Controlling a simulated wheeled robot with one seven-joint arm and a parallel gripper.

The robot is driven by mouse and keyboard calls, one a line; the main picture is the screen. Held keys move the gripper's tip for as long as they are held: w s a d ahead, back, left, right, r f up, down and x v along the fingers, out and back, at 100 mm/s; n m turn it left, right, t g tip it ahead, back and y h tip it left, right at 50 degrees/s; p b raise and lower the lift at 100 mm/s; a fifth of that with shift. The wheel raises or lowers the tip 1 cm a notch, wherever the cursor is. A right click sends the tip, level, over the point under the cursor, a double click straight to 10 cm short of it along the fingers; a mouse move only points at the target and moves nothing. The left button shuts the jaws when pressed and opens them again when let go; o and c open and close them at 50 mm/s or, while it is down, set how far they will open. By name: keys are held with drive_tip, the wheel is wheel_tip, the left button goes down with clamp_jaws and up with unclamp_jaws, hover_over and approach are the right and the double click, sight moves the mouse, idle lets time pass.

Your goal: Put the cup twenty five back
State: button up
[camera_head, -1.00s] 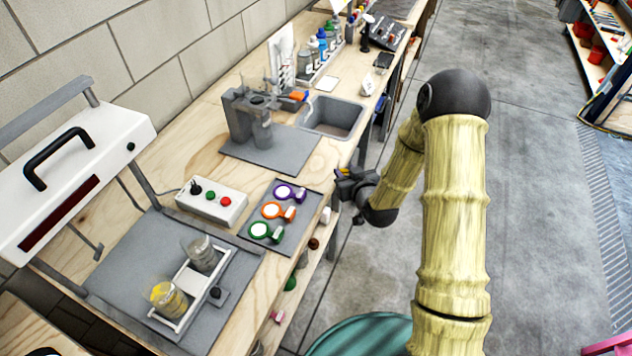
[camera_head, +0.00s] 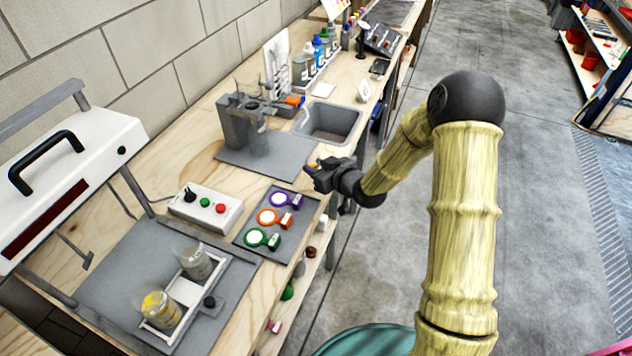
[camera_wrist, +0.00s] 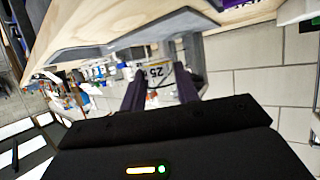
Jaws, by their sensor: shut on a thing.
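My gripper (camera_head: 318,172) is above the front edge of the workbench (camera_head: 185,135), just right of the grey mat. In the wrist view my gripper (camera_wrist: 161,90) has its two dark fingers closed on the cup twenty five (camera_wrist: 157,72), a small pale cup with a black "25" on its side. The cup sits between the fingertips.
A dark mat (camera_head: 246,228) holds purple, orange and green round-ended tools. A control box (camera_head: 190,215), a white rack (camera_head: 186,290) with two glass jars, a grey apparatus (camera_head: 232,122) and a sink (camera_head: 330,120) stand on the bench. A shelf runs below its front.

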drive_tip(key=shift+f, duration=0.75)
drive_tip(key=shift+f, duration=2.1)
drive_tip(key=shift+f, duration=0.2)
drive_tip(key=o, duration=1)
drive_tip(key=shift+o, duration=0.2)
drive_tip(key=shift+r, duration=0.2)
